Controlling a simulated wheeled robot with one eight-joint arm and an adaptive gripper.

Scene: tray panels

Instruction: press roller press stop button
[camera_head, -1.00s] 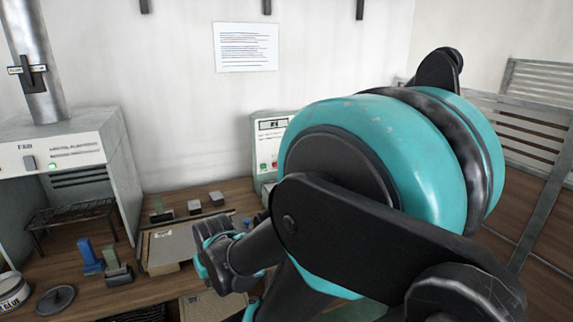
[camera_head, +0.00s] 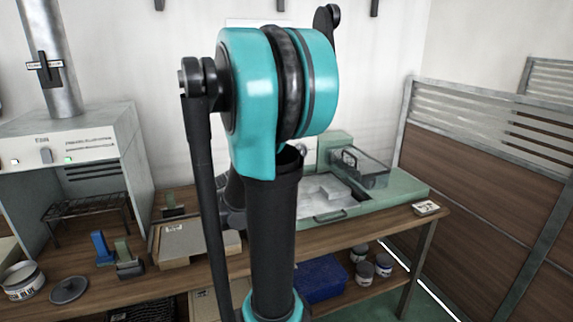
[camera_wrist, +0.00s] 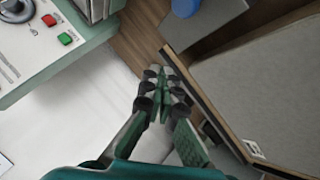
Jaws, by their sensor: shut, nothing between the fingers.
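In the wrist view a pale control panel (camera_wrist: 38,52) fills the upper left corner. A red button (camera_wrist: 48,19) and a green button (camera_wrist: 65,38) sit on it beside a dark knob (camera_wrist: 12,10). My gripper (camera_wrist: 162,75) is shut and empty, to the right of and below the buttons, apart from them. In the head view a pale green machine (camera_head: 395,192) with a clear cover stands on the bench at the right. My arm hides the button panel in that view, and the gripper cannot be made out there.
A grey-topped board with a wooden edge (camera_wrist: 255,85) lies close to the right of the gripper. A blue object (camera_wrist: 185,8) is above. A metal hood unit (camera_head: 75,150) stands at the left of the bench (camera_head: 75,298). A slatted partition (camera_head: 470,190) stands at the right.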

